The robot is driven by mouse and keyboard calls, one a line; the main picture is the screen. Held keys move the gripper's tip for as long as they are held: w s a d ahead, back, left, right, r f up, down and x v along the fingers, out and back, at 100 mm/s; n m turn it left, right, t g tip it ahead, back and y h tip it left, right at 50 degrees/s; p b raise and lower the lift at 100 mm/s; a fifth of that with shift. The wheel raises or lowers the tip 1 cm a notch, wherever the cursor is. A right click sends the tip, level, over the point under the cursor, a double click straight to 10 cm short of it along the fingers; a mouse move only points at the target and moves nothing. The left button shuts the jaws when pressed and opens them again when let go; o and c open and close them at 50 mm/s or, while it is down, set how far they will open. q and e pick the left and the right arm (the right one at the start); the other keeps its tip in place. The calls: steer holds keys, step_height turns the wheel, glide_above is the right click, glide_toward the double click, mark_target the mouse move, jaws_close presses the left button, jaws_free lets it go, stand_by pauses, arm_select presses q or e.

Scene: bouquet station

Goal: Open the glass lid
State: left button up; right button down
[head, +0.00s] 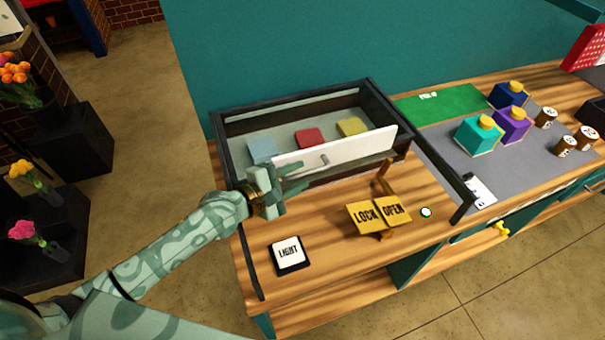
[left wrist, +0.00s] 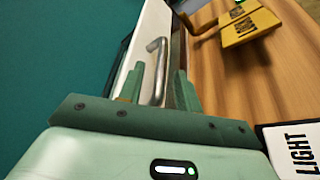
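A dark-framed glass case (head: 228,160) stands on the wooden counter. A white front panel (head: 365,147) with a small metal handle (head: 323,160) crosses its front; I cannot tell how the panel joins the glass lid. My left gripper (head: 293,179) is open just in front of the panel, left of the handle in the head view. In the left wrist view the bent handle (left wrist: 157,70) shows between the two fingers, which are apart; I see no grip on it. My right gripper is not in view.
Blue, red (head: 309,137) and yellow blocks lie inside the case. A yellow LOCK/OPEN sign (head: 379,214) and a LIGHT switch (head: 288,255) are in front. Flowers stand at left.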

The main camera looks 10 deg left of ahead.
arm_select(q)
steer(key=shift+x, duration=0.95)
steer(key=shift+w+d+f, duration=0.1)
steer(key=shift+w, duration=0.05)
steer(key=shift+c, duration=0.3)
jaws_close()
steer(key=shift+s+d, duration=0.1)
steer(key=shift+s, duration=0.2)
steer(key=s+d+p, duration=0.5)
steer(key=s+d, duration=0.1)
steer(key=s, duration=0.3)
steer(key=s+d+p, duration=0.5)
steer(key=s+d, duration=0.1)
steer(key=s, duration=0.3)
steer(key=shift+d, duration=0.1)
